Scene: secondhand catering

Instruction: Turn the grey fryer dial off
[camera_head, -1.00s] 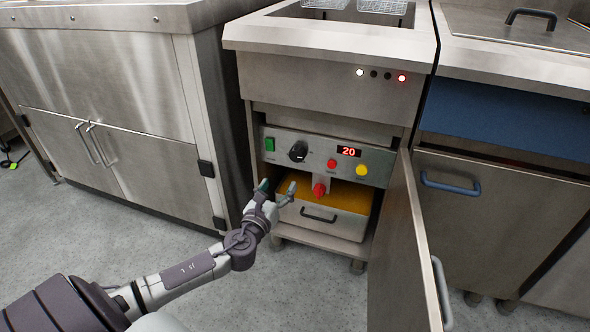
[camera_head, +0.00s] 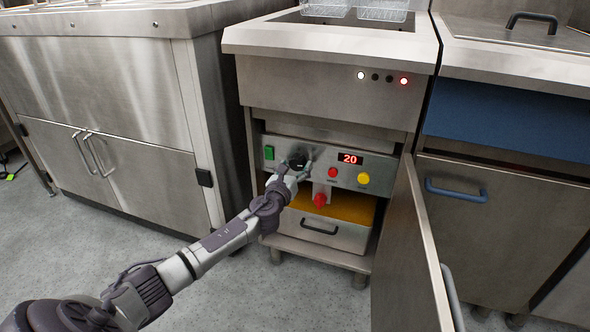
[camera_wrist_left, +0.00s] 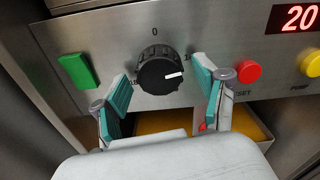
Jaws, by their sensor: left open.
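The fryer dial is a round, dark knob (camera_wrist_left: 160,71) on the steel control panel (camera_head: 268,134). In the left wrist view its white mark points right and slightly up, and a "0" is printed above it. In the head view the dial (camera_head: 297,162) is partly covered by my left gripper (camera_head: 293,170). My left gripper is open, its teal-padded fingers (camera_wrist_left: 164,92) on either side of the dial's lower part and in front of it. I cannot tell whether either finger touches it. My right gripper is not in view.
The panel also has a green switch (camera_wrist_left: 78,71), a red button (camera_wrist_left: 248,71), a yellow button (camera_wrist_left: 311,63) and a display (camera_head: 350,158) reading 20. A red valve handle (camera_head: 320,199) sits above a drawer (camera_head: 322,232). The open door (camera_head: 410,255) stands at the right.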

